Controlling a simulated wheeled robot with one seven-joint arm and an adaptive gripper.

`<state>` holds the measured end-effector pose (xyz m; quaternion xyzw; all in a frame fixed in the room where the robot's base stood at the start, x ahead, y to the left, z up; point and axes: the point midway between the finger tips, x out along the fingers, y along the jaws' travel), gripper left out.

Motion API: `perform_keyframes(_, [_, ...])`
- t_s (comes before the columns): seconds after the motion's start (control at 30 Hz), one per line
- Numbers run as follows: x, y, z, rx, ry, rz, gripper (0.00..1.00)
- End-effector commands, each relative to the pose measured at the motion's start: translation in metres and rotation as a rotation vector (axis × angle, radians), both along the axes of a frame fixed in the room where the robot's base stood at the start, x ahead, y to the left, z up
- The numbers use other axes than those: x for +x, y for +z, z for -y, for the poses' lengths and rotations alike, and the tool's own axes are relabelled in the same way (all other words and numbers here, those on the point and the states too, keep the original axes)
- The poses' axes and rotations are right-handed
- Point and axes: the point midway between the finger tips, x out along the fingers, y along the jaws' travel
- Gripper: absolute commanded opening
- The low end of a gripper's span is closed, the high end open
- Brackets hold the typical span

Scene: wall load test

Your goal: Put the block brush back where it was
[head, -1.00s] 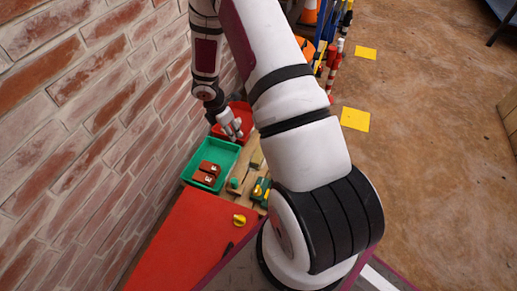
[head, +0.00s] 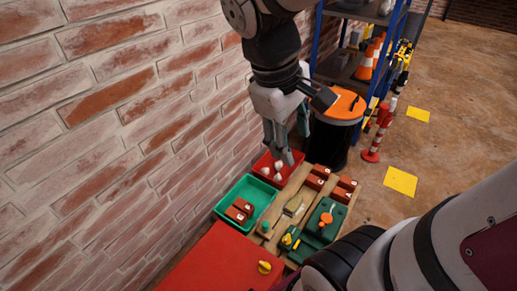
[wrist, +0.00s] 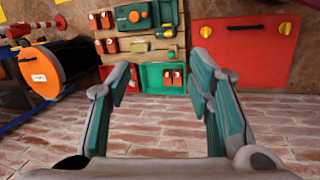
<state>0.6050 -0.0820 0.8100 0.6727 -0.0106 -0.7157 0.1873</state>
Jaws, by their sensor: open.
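I cannot tell for certain which thing is the block brush. My gripper (head: 284,148) is open, fingers pointing down, above or beside the red tray (head: 293,158).
More red-brown blocks (head: 318,178) and green tools (head: 324,220) are on the board. A red panel with a yellow knob (head: 264,267) lies nearer. An orange-topped black bin (head: 342,104) stands behind, beside a blue shelf. The brick wall (head: 110,120) is close on the left.

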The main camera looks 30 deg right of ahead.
Motion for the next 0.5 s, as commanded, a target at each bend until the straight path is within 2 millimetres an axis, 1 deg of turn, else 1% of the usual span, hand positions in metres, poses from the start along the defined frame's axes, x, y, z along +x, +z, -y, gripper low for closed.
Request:
perform_keyframes(0.03, [-0.018,0.007,-0.011,0.027,-0.039,0.025,0.47])
perform_keyframes(0.1, [-0.042,0.012,-0.026,0.073,-0.098,0.045,0.47])
perform_keyframes(0.2, [-0.075,0.016,-0.046,0.139,-0.169,0.065,0.47])
perform_keyframes(0.3, [-0.101,0.017,-0.063,0.202,-0.224,0.077,0.47])
perform_keyframes(0.4, [-0.120,0.016,-0.075,0.248,-0.258,0.080,0.47])
perform_keyframes(0.5, [-0.131,0.015,-0.082,0.276,-0.277,0.081,0.47])
